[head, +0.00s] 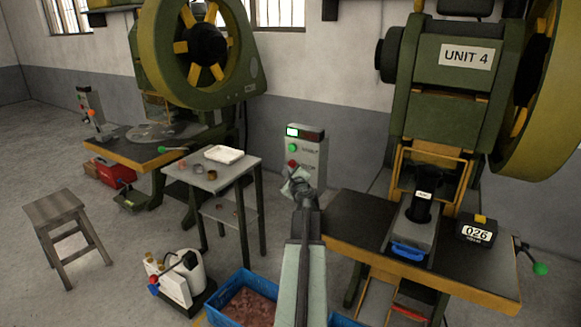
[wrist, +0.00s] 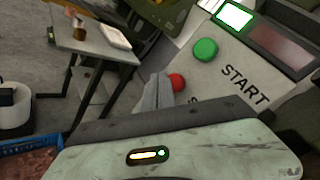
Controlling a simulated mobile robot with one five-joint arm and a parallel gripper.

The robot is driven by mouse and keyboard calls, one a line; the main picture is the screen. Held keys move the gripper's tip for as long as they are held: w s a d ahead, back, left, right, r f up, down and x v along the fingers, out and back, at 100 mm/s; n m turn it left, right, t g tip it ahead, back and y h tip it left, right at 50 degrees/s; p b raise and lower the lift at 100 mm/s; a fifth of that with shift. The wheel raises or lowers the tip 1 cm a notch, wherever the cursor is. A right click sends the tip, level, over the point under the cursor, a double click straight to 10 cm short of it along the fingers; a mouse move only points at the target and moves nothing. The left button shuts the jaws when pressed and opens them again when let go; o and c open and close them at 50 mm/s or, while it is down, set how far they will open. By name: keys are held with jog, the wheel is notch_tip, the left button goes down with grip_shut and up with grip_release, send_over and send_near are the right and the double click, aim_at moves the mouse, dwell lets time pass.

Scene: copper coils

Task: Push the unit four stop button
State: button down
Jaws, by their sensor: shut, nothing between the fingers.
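The control box (head: 313,150) of unit four is grey and stands left of the unit four press (head: 450,95). It has a lit screen, a green button (head: 292,147) and a red button (head: 291,163) below it. In the wrist view the green button (wrist: 205,50) is beside the word START, and the red button (wrist: 178,81) is by partly hidden lettering. My gripper (head: 294,178) is shut and empty, just below the red button. In the wrist view its fingertips (wrist: 158,84) overlap the red button's left edge. I cannot tell whether they touch it.
The press table (head: 470,268) holds a black 026 box (head: 478,230). A small table (head: 212,175) with a white tray stands left of the control box. A blue crate (head: 240,290) and a white pump unit (head: 180,275) are on the floor. A stool (head: 60,210) stands far left.

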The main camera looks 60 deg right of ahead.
jog(key=shift+d, duration=0.15)
jog(key=shift+d, duration=0.3)
jog(key=shift+d, duration=0.5)
dwell(0.6)
jog(key=shift+a, duration=0.95)
jog(key=a, duration=0.5)
dwell(0.7)
